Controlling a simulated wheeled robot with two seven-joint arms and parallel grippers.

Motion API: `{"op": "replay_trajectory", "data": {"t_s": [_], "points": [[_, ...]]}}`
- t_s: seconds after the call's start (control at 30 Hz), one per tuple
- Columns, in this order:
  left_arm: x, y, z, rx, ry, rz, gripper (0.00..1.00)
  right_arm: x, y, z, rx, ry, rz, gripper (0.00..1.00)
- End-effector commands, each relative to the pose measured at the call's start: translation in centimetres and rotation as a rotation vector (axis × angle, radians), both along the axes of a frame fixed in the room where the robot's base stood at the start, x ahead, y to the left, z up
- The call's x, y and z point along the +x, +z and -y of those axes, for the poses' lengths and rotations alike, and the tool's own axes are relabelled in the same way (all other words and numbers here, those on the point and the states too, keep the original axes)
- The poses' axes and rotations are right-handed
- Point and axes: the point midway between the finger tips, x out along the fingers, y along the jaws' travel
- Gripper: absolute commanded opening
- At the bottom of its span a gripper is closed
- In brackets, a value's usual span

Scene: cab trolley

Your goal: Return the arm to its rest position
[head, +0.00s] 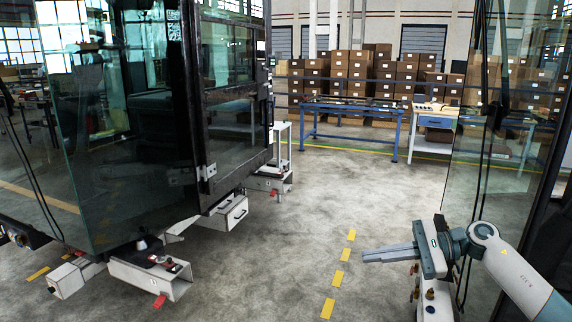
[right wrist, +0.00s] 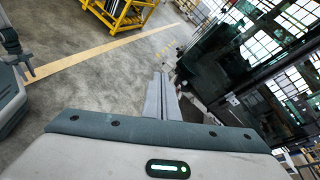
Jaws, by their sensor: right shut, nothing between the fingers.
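My right gripper (head: 388,253) shows at the lower right of the head view, on an arm that comes in from the right. Its fingers are together, point left and hold nothing. In the right wrist view the gripper's two fingers (right wrist: 162,98) lie side by side, with nothing between them. It is in open air, apart from the cab on the left. My left gripper is not in view.
A glazed cab (head: 190,110) on white trolley supports (head: 150,278) fills the left. A glass panel (head: 480,180) with a dark frame stands close to my right arm. A blue table (head: 350,105), a workbench (head: 435,121) and stacked boxes (head: 350,70) stand behind. The middle floor is clear.

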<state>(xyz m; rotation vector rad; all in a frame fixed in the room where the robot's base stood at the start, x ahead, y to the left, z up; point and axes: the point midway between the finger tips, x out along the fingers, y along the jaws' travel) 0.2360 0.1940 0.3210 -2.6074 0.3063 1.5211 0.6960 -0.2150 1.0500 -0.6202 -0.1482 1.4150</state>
Motion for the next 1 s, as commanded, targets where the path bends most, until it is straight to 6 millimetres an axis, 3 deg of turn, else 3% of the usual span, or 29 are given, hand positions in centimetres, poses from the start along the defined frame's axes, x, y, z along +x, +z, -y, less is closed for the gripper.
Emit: {"op": "replay_trajectory", "data": {"t_s": [0.03,0.1,0.23,0.37,0.53,0.77,1.0], "points": [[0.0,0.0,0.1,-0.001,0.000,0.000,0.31,0.3,-2.0,-1.1,0.093,-0.048,-0.114,0.00],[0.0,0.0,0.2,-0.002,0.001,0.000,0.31,1.0,-4.2,-2.1,0.228,-0.125,-0.277,0.00],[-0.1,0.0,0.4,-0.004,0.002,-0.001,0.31,2.1,-9.1,-3.0,0.478,-0.269,-0.598,0.00],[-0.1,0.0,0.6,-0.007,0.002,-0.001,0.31,2.6,-15.5,-2.9,0.729,-0.419,-0.934,0.00],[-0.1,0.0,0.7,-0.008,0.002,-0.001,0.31,1.7,-25.0,-1.9,1.040,-0.606,-1.343,0.00],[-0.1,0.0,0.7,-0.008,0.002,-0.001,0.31,-2.6,-37.2,-0.4,1.395,-0.825,-1.768,0.00],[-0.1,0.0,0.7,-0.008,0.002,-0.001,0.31,-9.9,-48.7,0.5,1.738,-1.039,-2.103,0.00]]}}
